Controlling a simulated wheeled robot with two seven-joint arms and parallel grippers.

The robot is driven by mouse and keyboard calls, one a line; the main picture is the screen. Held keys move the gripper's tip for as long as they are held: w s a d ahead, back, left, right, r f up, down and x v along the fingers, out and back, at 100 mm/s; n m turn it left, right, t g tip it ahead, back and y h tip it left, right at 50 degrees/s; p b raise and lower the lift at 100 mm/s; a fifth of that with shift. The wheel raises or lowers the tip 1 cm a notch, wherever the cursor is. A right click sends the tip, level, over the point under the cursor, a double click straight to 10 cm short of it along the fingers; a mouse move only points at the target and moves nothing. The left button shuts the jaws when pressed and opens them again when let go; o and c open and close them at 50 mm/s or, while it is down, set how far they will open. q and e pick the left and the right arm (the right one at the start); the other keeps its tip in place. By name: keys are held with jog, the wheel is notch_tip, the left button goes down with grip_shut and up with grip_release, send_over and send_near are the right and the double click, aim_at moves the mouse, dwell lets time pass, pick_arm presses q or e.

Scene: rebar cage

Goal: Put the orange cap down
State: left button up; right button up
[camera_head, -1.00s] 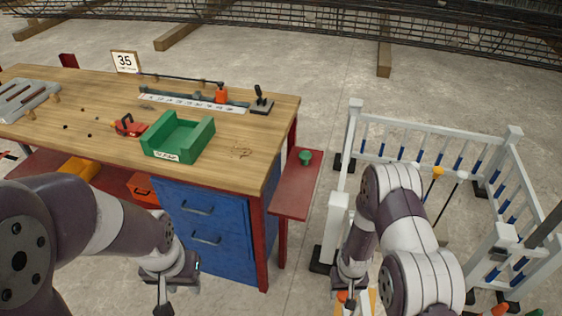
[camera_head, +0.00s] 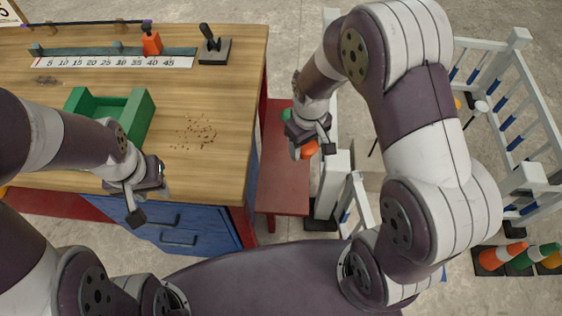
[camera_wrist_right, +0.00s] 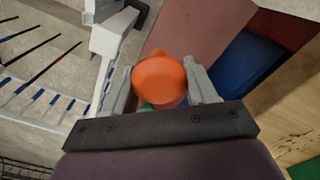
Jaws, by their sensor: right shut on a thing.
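The orange cap (camera_wrist_right: 160,78) is held between the two grey fingers of my right gripper (camera_wrist_right: 162,90) in the right wrist view. In the head view the orange cap (camera_head: 309,149) shows partly below my right gripper (camera_head: 312,145), over the right edge of the red side shelf (camera_head: 283,180). A green cap (camera_head: 287,115) sits on that shelf, partly hidden by my right gripper; a bit of green cap (camera_wrist_right: 147,106) also shows behind the orange one in the wrist view. My left gripper (camera_head: 150,200) hangs at the workbench's front edge and appears empty; its finger gap is unclear.
The wooden workbench (camera_head: 215,120) carries a green tray (camera_head: 140,115), a ruler strip (camera_head: 110,64) and a black-handled tool (camera_head: 213,45). A white railing (camera_head: 500,65) stands right of the shelf. The shelf's front part is clear.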

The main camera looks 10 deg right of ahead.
send_over(282, 190)
notch_tip(282, 190, down, 5)
jog(key=shift+w, duration=0.15)
jog(key=shift+s+a+f, duration=0.1)
jog(key=shift+s+f, duration=0.1)
jog(key=shift+f, duration=0.05)
notch_tip(282, 190, down, 4)
jog(key=shift+r+b, duration=0.15)
jog(key=shift+b, duration=0.45)
jog(key=shift+w, duration=0.15)
jog(key=o, duration=1)
jog(key=shift+o, duration=0.2)
